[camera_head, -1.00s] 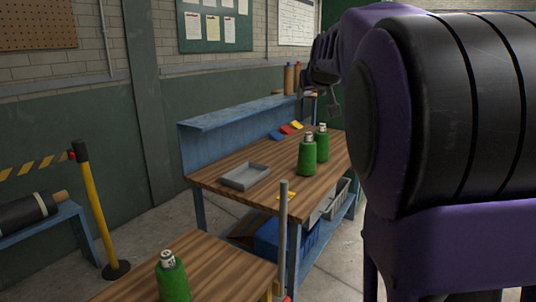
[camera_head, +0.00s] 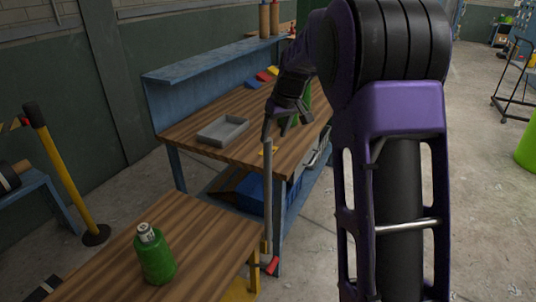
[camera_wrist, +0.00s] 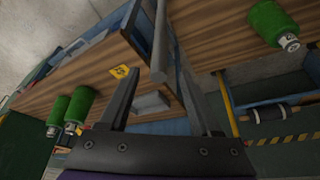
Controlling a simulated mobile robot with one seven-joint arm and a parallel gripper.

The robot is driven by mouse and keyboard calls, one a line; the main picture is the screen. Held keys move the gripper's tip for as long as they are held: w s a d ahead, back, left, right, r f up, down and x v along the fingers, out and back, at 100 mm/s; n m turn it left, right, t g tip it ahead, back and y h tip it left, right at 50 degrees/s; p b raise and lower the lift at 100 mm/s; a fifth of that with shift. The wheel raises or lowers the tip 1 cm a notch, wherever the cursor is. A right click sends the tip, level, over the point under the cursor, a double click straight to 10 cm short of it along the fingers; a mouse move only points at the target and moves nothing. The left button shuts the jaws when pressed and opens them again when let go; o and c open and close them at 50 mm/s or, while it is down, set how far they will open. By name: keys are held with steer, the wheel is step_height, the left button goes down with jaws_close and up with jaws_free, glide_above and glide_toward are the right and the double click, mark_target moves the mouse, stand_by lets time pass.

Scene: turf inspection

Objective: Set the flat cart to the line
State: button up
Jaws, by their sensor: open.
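The flat cart (camera_head: 205,235) has a wooden top and stands at the lower left, with part of a yellow frame showing. An upright grey post (camera_head: 267,185) with a red piece at its foot rises at its right corner; whether it belongs to the cart is unclear. My gripper (camera_head: 274,125) is open near the top of this post. In the wrist view, the post's end (camera_wrist: 160,50) appears between my spread fingers (camera_wrist: 157,68); contact cannot be told. A green bottle (camera_head: 155,255) stands on the cart. No line can be identified for sure.
A workbench (camera_head: 185,135) with a grey tray (camera_head: 223,130) stands just behind the cart. Green bottles (camera_wrist: 75,105) are on it. A yellow barrier post (camera_head: 68,175) stands at left. Floor at right is open, up to a green bin (camera_head: 527,150).

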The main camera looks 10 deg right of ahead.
mark_target(268, 153)
steer(key=x, duration=1)
steer(key=shift+w+f, duration=0.1)
steer(key=shift+w, duration=0.05)
jaws_close()
stand_by(1.0)
